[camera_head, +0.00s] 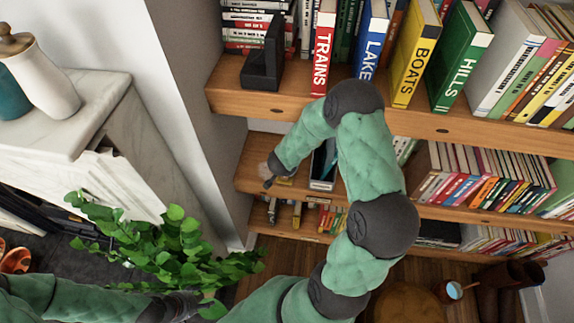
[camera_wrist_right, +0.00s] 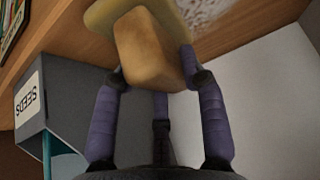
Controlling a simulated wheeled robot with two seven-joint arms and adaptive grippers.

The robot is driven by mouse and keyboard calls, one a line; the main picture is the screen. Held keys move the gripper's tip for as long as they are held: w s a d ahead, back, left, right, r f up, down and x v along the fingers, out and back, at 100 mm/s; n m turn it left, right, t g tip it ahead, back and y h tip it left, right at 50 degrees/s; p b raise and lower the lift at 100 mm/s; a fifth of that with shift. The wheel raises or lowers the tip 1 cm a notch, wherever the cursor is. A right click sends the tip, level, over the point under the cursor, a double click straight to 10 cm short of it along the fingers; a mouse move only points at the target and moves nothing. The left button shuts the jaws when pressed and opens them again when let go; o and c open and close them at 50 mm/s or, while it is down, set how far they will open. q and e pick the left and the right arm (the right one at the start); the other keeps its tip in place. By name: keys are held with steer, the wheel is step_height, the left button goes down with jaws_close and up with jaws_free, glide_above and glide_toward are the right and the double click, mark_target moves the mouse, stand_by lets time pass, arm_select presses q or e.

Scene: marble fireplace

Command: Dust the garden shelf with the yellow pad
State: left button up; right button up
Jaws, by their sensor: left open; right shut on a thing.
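The yellow pad (camera_wrist_right: 145,45), a tan-yellow block with a wider flat face, is held between the fingers of my right gripper (camera_wrist_right: 155,70) in the right wrist view. It is close to the wooden shelf board; I cannot tell whether it touches. A pale speckled patch (camera_wrist_right: 207,10) lies on the board beyond it. In the head view my right arm reaches the middle shelf (camera_head: 250,170), likely the garden shelf, and its forearm hides much of it. My left gripper (camera_head: 185,305) is open at the lower left, beside the plant, partly covered by leaves.
A grey box marked SEEDS (camera_wrist_right: 45,105) stands left of my right gripper, with a pale wall to the right. The upper shelf (camera_head: 260,104) holds large books and a black bookend (camera_head: 265,60). A marble mantel (camera_head: 95,80) and leafy plant (camera_head: 170,245) are at left.

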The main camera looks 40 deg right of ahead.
steer(key=shift+w+d+p, duration=0.4)
steer(key=shift+w+d, duration=0.1)
steer(key=shift+d, duration=0.1)
steer(key=shift+w+a+f+p, duration=0.1)
steer(key=shift+w+a+p, duration=1.1)
steer(key=shift+w, duration=0.25)
steer(key=shift+w+a+p, duration=1.05)
steer(key=shift+w+a, duration=0.1)
steer(key=shift+w, duration=0.05)
steer(key=shift+w+a+p, duration=1.05)
steer(key=shift+w+a, duration=0.3)
steer(key=shift+w, duration=0.3)
